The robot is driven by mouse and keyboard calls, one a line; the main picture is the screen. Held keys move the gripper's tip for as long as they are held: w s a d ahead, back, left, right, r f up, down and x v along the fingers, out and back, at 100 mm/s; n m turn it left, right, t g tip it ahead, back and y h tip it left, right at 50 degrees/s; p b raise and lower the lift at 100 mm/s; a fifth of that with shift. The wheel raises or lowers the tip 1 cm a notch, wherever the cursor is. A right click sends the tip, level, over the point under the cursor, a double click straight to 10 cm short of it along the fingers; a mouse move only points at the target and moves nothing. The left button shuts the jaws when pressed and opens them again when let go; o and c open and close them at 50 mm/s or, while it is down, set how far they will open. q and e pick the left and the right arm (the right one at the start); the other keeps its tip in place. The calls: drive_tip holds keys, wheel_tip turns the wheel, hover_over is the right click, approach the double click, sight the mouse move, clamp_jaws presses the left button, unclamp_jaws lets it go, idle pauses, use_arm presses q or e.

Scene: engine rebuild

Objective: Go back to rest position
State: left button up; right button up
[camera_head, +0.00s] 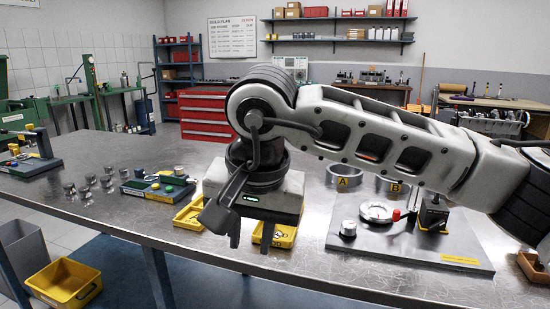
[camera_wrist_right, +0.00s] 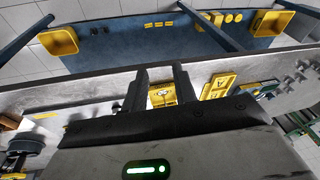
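My right gripper (camera_head: 250,238) hangs from my large grey arm, which reaches in from the right across the middle of the head view. Its fingers point down, apart and with nothing held, near the front edge of the steel workbench (camera_head: 350,278). In the right wrist view the gripper (camera_wrist_right: 160,82) also shows a gap between its fingers. A yellow tray (camera_wrist_right: 162,102) shows beyond that gap. My left gripper is in neither view.
Yellow trays (camera_head: 190,213) (camera_head: 283,238) lie on the bench beside and behind the gripper. A grey plate with fixtures (camera_head: 390,258) is to the right; small metal parts (camera_head: 88,183) stand left. A yellow bin (camera_head: 64,283) is below the bench.

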drive_tip(key=s+a+f+m+g+y, duration=0.2)
drive_tip(key=s+a+f+g+y, duration=0.25)
drive_tip(key=s+a, duration=0.25)
drive_tip(key=s+a+r+m+g+y, duration=0.4)
drive_tip(key=s+r+m+g+y, duration=0.25)
drive_tip(key=m+y, duration=0.35)
drive_tip(key=w+d+m+t+y, duration=0.45)
drive_tip(key=m+t, duration=0.25)
drive_tip(key=m, duration=0.3)
drive_tip(key=w+d+m+t+y, duration=0.3)
drive_tip(key=w+m+t+y, duration=0.15)
drive_tip(key=m+t, duration=0.4)
drive_tip(key=w+d+f+m+t+h, duration=0.2)
drive_tip(key=d+f+m+t+h, duration=0.4)
drive_tip(key=m, duration=0.7)
drive_tip(key=w+d+f+m+t+h, duration=0.4)
drive_tip(key=f+m+h, duration=0.4)
drive_tip(key=m, duration=0.4)
drive_tip(key=s+d+f+m+g+h, duration=0.3)
drive_tip(key=s+d+f+m, duration=0.2)
drive_tip(key=f, duration=0.5)
drive_tip(key=s+d+f+m+g+h, duration=0.3)
drive_tip(key=s+f+m, duration=0.5)
drive_tip(key=f, duration=0.3)
drive_tip(key=s+d+h, duration=0.1)
drive_tip(key=d, duration=0.1)
drive_tip(key=shift+s+d+p, duration=0.15)
drive_tip(key=shift+d+p, duration=0.15)
drive_tip(key=shift+p, duration=0.1)
